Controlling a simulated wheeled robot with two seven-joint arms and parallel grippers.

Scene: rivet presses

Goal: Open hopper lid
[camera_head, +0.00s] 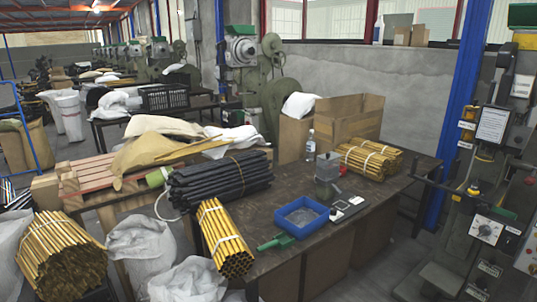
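No part that I can name with certainty as the hopper lid shows. A green box-like part (523,15) sits at the top of the press (500,130) on the right, above a yellow part. It may be the hopper; it is cut off by the picture's edge, and I cannot tell whether its lid is open. A small grey metal container (327,172) stands on the dark table (270,268); I cannot tell if it has a lid. Neither of my grippers is in view.
White sacks (143,248) crowd the left. A blue post (462,90) stands beside the press.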

